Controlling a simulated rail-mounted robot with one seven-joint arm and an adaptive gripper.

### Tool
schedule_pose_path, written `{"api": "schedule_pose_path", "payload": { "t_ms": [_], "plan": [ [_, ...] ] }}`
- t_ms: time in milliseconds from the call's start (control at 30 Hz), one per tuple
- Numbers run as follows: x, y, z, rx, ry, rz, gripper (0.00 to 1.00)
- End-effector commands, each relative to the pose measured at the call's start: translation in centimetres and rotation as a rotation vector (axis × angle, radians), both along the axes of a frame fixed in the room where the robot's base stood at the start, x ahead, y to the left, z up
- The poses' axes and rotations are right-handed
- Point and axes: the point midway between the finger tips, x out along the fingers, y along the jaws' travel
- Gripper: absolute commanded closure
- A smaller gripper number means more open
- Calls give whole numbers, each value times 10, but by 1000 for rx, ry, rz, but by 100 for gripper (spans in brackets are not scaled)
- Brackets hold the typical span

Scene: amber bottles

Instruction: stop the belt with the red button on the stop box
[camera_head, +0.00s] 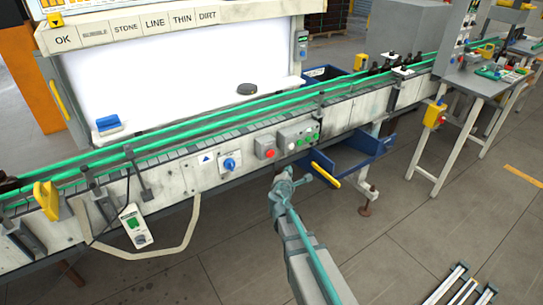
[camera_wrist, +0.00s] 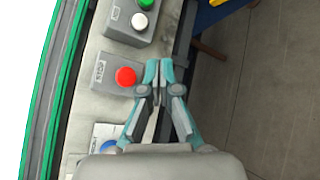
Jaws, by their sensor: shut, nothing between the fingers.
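The stop box (camera_head: 264,147) is a grey box with a red button (camera_head: 270,152) on the front side of the conveyor belt frame. In the wrist view the stop box (camera_wrist: 106,73) bears a "STOP" label and its red button (camera_wrist: 126,77) shows uncovered. My gripper (camera_head: 286,181) is in front of the frame, below and right of the stop box in the head view. In the wrist view my gripper (camera_wrist: 159,68) has its fingertips together, empty, just right of the red button. I cannot tell whether they touch the box. The belt (camera_head: 190,134) runs between green rails.
Next to the stop box is a grey box (camera_head: 298,136) with green and white buttons. A blue knob (camera_head: 230,164) is to the left. A blue bin (camera_head: 350,158) with a yellow handle juts out at right. A pendant (camera_head: 135,226) hangs at left. Dark bottles (camera_head: 391,60) stand far along the belt.

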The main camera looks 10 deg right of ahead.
Motion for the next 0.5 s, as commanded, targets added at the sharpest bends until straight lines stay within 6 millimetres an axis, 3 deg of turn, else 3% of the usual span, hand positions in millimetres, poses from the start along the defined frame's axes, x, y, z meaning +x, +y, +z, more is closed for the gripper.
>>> {"api": "schedule_pose_path", "payload": {
  "t_ms": [267,500],
  "plan": [
    [13,6,1,1,0,1,100],
    [39,17,2,2,0,-1,100]
  ]
}}
